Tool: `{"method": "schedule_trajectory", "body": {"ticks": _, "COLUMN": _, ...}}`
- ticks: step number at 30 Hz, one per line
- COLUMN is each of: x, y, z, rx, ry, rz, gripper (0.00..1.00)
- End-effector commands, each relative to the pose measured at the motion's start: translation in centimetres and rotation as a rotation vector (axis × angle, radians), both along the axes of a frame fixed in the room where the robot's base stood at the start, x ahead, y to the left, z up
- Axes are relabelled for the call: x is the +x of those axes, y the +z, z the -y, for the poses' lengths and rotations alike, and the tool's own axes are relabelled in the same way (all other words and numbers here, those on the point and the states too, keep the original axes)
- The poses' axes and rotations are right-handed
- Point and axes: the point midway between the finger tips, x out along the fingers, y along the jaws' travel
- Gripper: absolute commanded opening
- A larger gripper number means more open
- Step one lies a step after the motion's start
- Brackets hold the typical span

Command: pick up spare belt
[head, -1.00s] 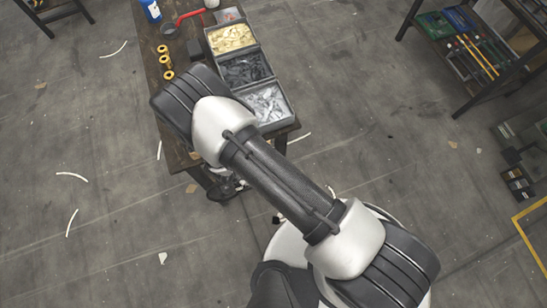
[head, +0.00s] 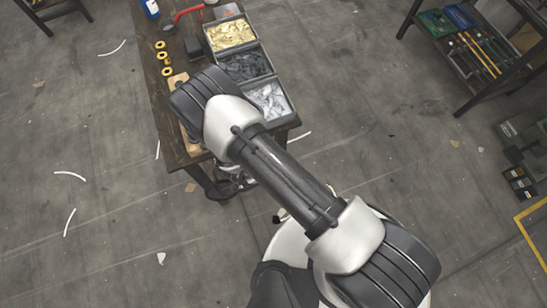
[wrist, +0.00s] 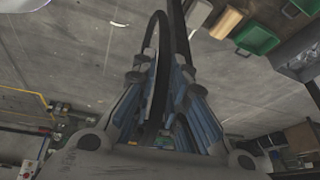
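In the wrist view a black band, the spare belt (wrist: 151,35), rises in a narrow loop between and beyond the blue-grey fingers of my gripper (wrist: 160,75). The fingers close around the band, and it stands out from them against the floor behind. Its lower part runs down between the fingers and is partly hidden by them. In the head view my gripper (head: 232,182) is a small dark shape below my arm at the table's near end, mostly hidden. The belt cannot be made out there.
The wooden table (head: 150,80) carries three grey bins of parts (head: 269,99), yellow rings (head: 164,57), a blue bottle (head: 151,8) and a red-handled tool (head: 188,13). A dark shelf (head: 480,97) stands at upper right.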

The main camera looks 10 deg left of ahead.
Motion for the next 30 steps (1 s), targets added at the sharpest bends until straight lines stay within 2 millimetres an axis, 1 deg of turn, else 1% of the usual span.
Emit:
{"method": "schedule_trajectory", "body": {"ticks": 1, "x": 0.0, "y": 0.0, "z": 0.0, "rx": 0.0, "ry": 0.0, "rz": 0.0, "gripper": 0.07}}
{"method": "schedule_trajectory", "body": {"ticks": 4, "x": 0.0, "y": 0.0, "z": 0.0, "rx": 0.0, "ry": 0.0, "rz": 0.0, "gripper": 0.01}}
{"method": "schedule_trajectory", "body": {"ticks": 5, "x": 0.0, "y": 0.0, "z": 0.0, "rx": 0.0, "ry": 0.0, "rz": 0.0, "gripper": 0.0}}
{"method": "schedule_trajectory", "body": {"ticks": 24, "x": 0.0, "y": 0.0, "z": 0.0, "rx": -0.001, "ry": 0.0, "rz": -0.001, "gripper": 0.0}}
{"method": "schedule_trajectory", "body": {"ticks": 28, "x": 0.3, "y": 0.5, "z": 0.2, "rx": 0.0, "ry": -0.001, "rz": 0.0, "gripper": 0.0}}
{"method": "schedule_trajectory", "body": {"ticks": 30, "x": 0.7, "y": 1.1, "z": 0.4, "rx": 0.001, "ry": -0.002, "rz": 0.0, "gripper": 0.0}}
